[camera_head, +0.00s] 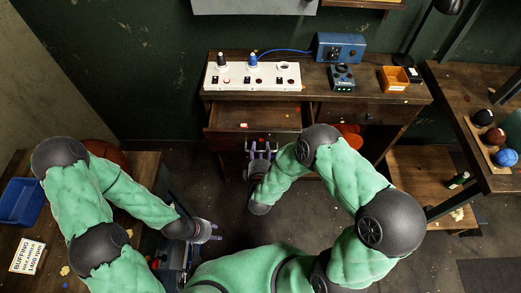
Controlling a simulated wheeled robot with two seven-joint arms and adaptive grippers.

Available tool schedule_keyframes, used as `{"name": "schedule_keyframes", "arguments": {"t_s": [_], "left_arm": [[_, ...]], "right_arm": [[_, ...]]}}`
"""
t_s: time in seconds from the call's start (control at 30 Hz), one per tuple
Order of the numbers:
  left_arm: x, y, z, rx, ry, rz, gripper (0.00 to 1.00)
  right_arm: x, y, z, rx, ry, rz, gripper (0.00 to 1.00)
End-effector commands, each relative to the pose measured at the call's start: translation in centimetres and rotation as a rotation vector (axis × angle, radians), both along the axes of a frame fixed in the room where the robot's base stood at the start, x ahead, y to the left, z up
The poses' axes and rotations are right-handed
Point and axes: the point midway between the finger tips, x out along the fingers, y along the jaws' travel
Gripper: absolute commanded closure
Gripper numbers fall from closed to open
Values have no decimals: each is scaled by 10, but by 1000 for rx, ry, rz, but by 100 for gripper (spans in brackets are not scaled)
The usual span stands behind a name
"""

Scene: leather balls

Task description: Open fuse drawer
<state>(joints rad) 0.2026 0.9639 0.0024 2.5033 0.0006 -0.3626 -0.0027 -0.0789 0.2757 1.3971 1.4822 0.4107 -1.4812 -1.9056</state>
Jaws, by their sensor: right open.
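A wooden desk (407,97) stands against the back wall with two drawers side by side. The left drawer (228,138) is pulled out, and its inside shows with a small pinkish item (243,125) in it. The right drawer (352,113) looks shut. No label shows which one holds fuses. My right gripper (262,148) is open at the front of the left drawer, near its middle; whether it touches the front is too small to tell. My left gripper (213,229) is low at the left, far from the desk, and its fingers are unclear.
On the desk are a white panel (282,83) with plugs, a blue device (340,47) with a cable and an orange bin (393,79). A side table with a blue tray (20,203) is left. A right bench holds leather balls (496,136). Floor between is partly clear.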

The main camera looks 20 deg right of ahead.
Motion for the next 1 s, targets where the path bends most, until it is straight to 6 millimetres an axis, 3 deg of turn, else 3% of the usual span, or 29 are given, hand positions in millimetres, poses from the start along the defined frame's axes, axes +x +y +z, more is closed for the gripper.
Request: {"name": "schedule_keyframes", "arguments": {"t_s": [0.23, 0.63, 1.0], "left_arm": [[0, 0, 0, 0, 0, 0, 60], [0, 0, 0, 0, 0, 0, 60], [0, 0, 0, 0, 0, 0, 60]], "right_arm": [[-19, 7, 4, -1, 1, 3, 57], [-91, 27, 20, -2, 1, 6, 57], [-113, 32, 24, 0, 1, 0, 57]]}}
